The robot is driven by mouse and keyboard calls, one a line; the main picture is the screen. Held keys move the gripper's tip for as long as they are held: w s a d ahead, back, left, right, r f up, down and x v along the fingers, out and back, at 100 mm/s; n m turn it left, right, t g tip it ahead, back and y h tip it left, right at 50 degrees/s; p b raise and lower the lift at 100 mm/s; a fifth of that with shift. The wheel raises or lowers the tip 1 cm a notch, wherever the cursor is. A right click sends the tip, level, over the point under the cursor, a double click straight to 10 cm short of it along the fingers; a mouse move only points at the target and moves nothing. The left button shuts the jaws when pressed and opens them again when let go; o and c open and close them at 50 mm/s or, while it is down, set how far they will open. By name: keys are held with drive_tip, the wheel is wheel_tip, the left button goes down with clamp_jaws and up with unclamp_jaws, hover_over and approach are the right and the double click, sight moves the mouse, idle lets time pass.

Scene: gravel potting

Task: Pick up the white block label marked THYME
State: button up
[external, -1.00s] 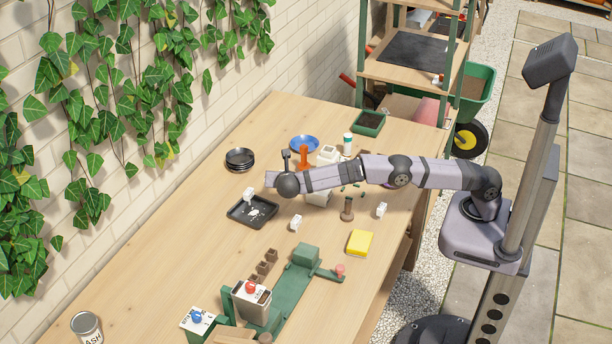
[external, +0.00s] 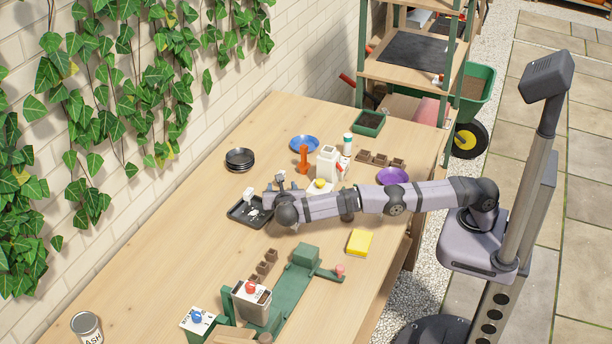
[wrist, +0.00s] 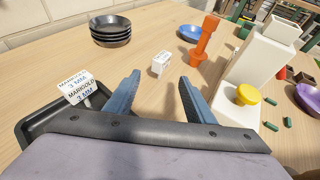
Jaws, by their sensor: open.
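A small white block label (wrist: 161,64) stands on the table in the wrist view, just beyond and between my fingertips. Its face carries small dark print that I cannot read, so I cannot confirm THYME. My gripper (wrist: 160,82) is open and empty, with its two blue-grey fingers spread on either side of the line to the block. In the external view my gripper (external: 280,182) is low over the table beside the black tray.
The black tray (wrist: 32,130) is close at left. A stack of black saucers (wrist: 110,30) stands behind the block. An orange tool (wrist: 204,42) and a white bottle-like container (wrist: 262,62) stand to the right. A yellow sponge (external: 360,242) lies nearer the table's right edge.

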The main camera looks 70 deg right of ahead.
drive_tip(key=shift+d, duration=0.1)
drive_tip(key=shift+x, duration=2.8)
clamp_jaws()
